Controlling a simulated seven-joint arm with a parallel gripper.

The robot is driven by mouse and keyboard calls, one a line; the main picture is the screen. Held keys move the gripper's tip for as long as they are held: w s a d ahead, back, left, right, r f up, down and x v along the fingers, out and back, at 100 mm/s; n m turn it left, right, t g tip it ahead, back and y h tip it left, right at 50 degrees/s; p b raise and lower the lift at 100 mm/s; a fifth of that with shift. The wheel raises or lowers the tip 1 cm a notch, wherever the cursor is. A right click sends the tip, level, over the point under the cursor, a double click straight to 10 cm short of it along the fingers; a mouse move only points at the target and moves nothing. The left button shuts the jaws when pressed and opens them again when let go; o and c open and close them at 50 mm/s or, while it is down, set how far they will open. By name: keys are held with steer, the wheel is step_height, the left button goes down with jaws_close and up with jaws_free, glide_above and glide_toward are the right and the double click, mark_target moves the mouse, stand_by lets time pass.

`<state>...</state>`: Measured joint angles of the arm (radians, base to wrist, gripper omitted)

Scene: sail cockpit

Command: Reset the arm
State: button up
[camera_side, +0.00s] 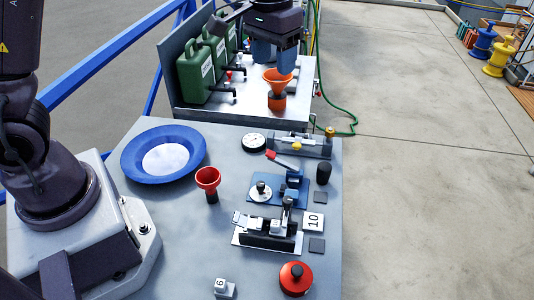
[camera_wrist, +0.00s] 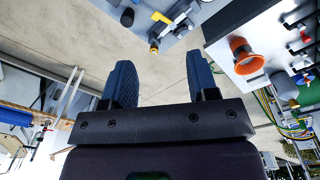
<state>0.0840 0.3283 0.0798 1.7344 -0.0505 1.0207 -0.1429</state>
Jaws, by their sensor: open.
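My gripper (camera_side: 275,60) is at the top of the side view, over or beyond the rear bench; its exact height is hard to tell. Its two blue fingers are apart with nothing between them. In the wrist view the fingers (camera_wrist: 160,65) stand apart, with bare concrete floor showing through the gap. An orange funnel (camera_side: 278,76) sits on an orange base on the rear bench, just below the fingers in the side view. It also shows to the right of the fingers in the wrist view (camera_wrist: 246,55), apart from them.
Green canisters (camera_side: 196,75) stand on the rear bench (camera_side: 240,116). The front table (camera_side: 150,225) holds a blue pan (camera_side: 131,165), a red funnel (camera_side: 208,178), blue and black fixtures and a red round container (camera_side: 296,278). A blue rail (camera_side: 110,55) runs behind.

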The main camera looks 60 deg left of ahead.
steer(key=s+r+m+t, duration=0.1)
steer(key=s+r+t, duration=0.1)
steer(key=s, duration=0.8)
steer(key=s+a+r+t, duration=0.1)
steer(key=s+r, duration=0.4)
steer(key=s, duration=0.6)
steer(key=shift+s+r+m+t, duration=0.2)
steer(key=shift+m+t, duration=0.2)
steer(key=shift+t, duration=0.5)
